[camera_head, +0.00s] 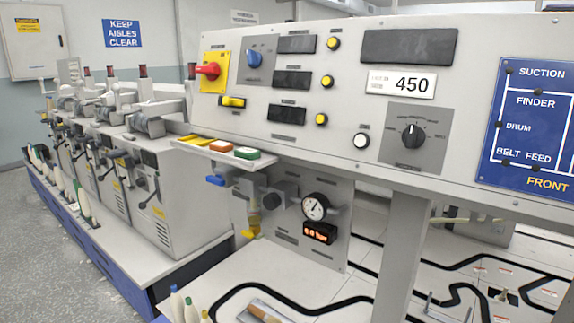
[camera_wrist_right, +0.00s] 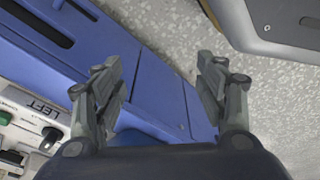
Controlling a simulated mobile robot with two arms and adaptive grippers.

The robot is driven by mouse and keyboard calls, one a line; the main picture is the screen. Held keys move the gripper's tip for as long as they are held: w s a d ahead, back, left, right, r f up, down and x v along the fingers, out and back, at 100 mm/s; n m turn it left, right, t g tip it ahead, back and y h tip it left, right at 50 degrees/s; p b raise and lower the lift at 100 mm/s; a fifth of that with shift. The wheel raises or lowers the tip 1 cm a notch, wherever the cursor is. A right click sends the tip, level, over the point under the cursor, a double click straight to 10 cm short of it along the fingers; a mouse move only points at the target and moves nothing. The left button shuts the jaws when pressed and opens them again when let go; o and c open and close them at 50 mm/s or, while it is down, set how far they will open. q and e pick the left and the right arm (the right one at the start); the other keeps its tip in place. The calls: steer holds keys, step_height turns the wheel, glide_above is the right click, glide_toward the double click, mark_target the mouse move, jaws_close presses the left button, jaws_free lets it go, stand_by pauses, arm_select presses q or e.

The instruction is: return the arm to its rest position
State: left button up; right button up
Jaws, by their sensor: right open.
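My right gripper (camera_wrist_right: 160,82) shows in the right wrist view. Its two fingers are spread apart with nothing between them. Behind the fingers are a blue panel (camera_wrist_right: 155,85) and the speckled grey floor (camera_wrist_right: 180,30). The gripper appears apart from both. Neither gripper shows in the head view, and my left gripper is in no view.
In the head view, a control panel (camera_head: 345,150) with knobs and buttons fills the right. A pressure gauge (camera_head: 315,207) sits below it.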

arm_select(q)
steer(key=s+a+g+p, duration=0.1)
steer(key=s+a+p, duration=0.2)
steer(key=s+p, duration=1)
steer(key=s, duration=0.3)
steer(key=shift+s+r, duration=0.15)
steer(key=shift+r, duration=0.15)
arm_select(e)
steer(key=s+d+g, duration=0.1)
steer(key=s+d, duration=0.2)
steer(key=s, duration=1.3)
steer(key=shift+s+r, duration=0.15)
steer(key=shift+r, duration=0.15)
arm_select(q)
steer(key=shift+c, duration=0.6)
arm_select(e)
steer(key=shift+c, duration=0.6)
